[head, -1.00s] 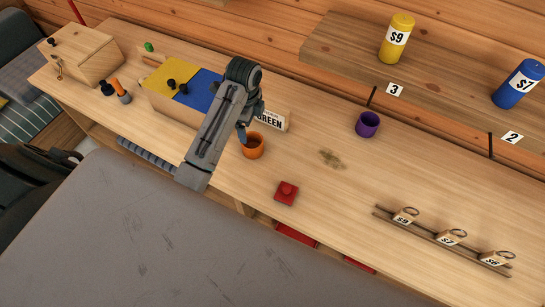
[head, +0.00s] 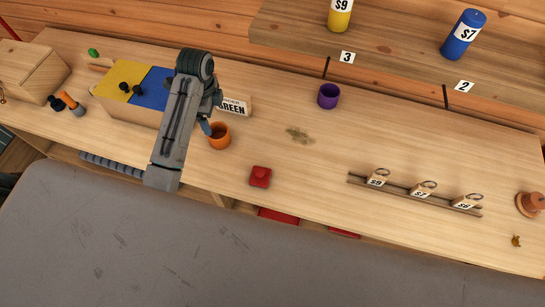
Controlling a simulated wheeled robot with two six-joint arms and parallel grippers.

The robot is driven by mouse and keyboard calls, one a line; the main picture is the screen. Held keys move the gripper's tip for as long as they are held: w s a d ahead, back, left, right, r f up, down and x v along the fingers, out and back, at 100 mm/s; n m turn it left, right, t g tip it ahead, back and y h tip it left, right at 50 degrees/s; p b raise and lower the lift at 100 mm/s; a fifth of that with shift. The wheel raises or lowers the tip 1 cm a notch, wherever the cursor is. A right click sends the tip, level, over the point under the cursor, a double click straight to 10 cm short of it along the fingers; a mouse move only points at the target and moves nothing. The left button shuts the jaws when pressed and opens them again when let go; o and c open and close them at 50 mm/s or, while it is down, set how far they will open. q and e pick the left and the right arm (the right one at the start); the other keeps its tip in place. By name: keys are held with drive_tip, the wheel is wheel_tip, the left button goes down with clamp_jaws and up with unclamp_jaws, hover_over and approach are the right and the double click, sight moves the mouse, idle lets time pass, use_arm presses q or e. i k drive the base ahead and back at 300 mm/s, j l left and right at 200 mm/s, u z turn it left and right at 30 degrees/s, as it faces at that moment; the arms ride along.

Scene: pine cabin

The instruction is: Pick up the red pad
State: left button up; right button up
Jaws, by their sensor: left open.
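The red pad (head: 260,177) is a small flat red square with a round knob on top. It lies on the wooden counter (head: 330,210) near its front edge, in the middle of the head view. My left gripper (head: 207,122) is open, above the counter, up and to the left of the pad and apart from it. Its fingers are partly hidden by the wrist and show close to the rim of an orange cup (head: 220,138). I cannot tell whether they touch the cup. My right gripper is not in view.
A "GREEN" sign (head: 235,107) stands behind the orange cup. A purple cup (head: 328,95) stands farther back. A rail with price tags (head: 415,193) lies to the right. A box with yellow and blue lids (head: 125,88) is at left. The counter around the pad is clear.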

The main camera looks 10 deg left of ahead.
sight(260, 176)
drive_tip(key=k+l+u, duration=0.3)
drive_tip(key=k+l, duration=0.2)
drive_tip(key=l, duration=0.2)
drive_tip(key=k+l+u, duration=0.3)
drive_tip(key=k+l, duration=0.25)
